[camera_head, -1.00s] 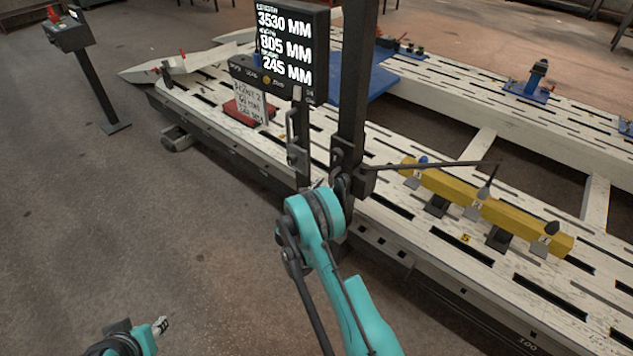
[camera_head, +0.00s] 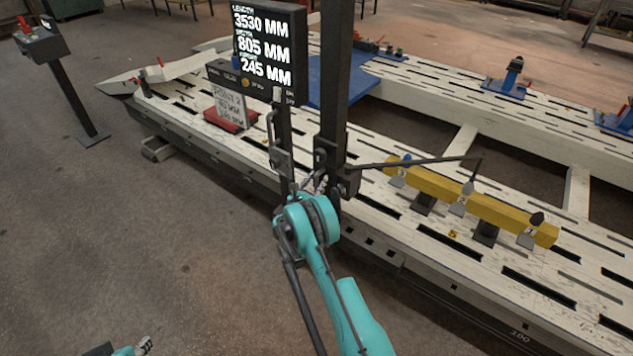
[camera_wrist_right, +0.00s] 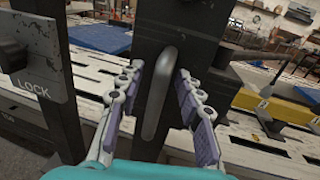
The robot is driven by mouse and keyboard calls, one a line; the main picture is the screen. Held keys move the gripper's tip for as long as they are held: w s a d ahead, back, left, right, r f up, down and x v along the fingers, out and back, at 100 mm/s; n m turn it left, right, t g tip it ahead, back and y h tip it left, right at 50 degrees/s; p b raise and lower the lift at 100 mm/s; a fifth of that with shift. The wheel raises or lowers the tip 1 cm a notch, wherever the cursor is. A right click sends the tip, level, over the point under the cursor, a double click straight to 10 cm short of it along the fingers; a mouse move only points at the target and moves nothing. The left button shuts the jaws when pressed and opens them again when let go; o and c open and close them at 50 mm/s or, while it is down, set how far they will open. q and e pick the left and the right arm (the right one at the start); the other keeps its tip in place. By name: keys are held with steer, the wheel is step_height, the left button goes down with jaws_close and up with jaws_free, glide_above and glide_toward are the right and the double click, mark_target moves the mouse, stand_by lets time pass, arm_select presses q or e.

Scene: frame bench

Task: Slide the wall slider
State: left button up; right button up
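The wall slider is a dark carriage (camera_head: 350,183) on a tall dark post (camera_head: 334,100), with a thin pointer arm (camera_head: 420,163) reaching right over a yellow beam. In the right wrist view its grey upright bar handle (camera_wrist_right: 160,95) stands on the dark post face. My right gripper (camera_wrist_right: 159,76) is open, with one purple-padded finger on each side of the handle. I see a gap on both sides. In the head view the right fingertips (camera_head: 318,184) are small beside the carriage. My left gripper (camera_head: 144,345) is at the bottom edge, mostly cut off.
A LOCK plate (camera_wrist_right: 38,85) with a dark knob stands left of the post. A display (camera_head: 268,45) reads 3530, 805 and 245 MM.

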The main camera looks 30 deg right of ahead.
mark_target(318, 156)
jaws_close()
steer(key=shift+r, duration=0.1)
step_height(318, 156, up, 10)
steer(key=p, duration=0.3)
steer(key=shift+r+p, duration=0.2)
steer(key=shift+p, duration=0.1)
jaws_free()
